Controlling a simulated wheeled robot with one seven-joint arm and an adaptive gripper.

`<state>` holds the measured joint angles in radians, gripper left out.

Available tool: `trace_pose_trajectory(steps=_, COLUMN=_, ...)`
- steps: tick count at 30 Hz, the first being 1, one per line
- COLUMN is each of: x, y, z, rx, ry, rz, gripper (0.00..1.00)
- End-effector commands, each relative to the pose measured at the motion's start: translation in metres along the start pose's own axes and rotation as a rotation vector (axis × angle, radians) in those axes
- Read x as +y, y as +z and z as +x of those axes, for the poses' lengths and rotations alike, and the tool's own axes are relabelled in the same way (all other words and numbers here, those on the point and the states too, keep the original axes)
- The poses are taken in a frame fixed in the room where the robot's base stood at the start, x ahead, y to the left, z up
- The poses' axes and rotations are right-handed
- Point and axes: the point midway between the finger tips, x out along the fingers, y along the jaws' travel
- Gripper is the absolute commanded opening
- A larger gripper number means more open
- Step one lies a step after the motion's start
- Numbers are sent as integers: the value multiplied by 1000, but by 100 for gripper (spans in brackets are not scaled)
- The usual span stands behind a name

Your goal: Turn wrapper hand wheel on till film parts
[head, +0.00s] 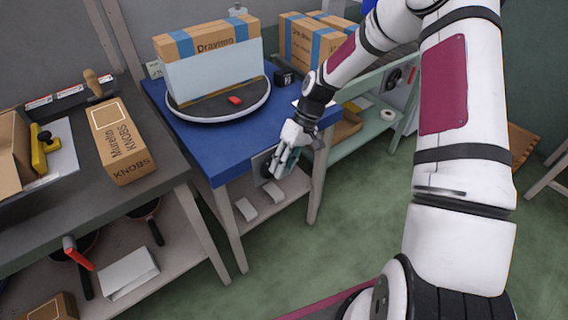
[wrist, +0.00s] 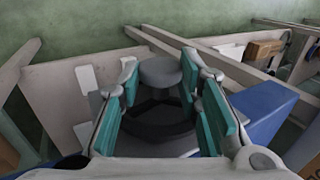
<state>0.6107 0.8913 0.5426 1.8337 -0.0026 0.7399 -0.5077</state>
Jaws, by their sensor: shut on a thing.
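The hand wheel (head: 266,166) is mounted on the front side of the blue wrapper table (head: 215,160); my gripper hides much of it. In the wrist view the dark wheel (wrist: 152,128) lies between my fingers, with a round grey knob (wrist: 160,71) at its far side. My gripper (head: 283,165) is shut on the knob, with teal finger pads on both sides of it. On the table, a carton (head: 208,38) stands upright on the round turntable (head: 190,116). Pale film (head: 215,75) covers most of its front face. Whether the film is parted I cannot tell.
A red object (head: 235,100) lies on the turntable's front edge. A dark bench (head: 60,190) with a KNOBS box (head: 120,150) stands at the left. More cartons (head: 305,42) stand behind on the right. The green floor in front is clear.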

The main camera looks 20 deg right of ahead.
Motion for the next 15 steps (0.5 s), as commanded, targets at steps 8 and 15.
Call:
trace_pose_trajectory(steps=8, x=-1, y=-1, z=0, rx=0, ry=-33, rz=-2, gripper=4)
trace_pose_trajectory(steps=15, x=-1, y=-1, z=0, rx=0, ry=-33, rz=-2, gripper=4)
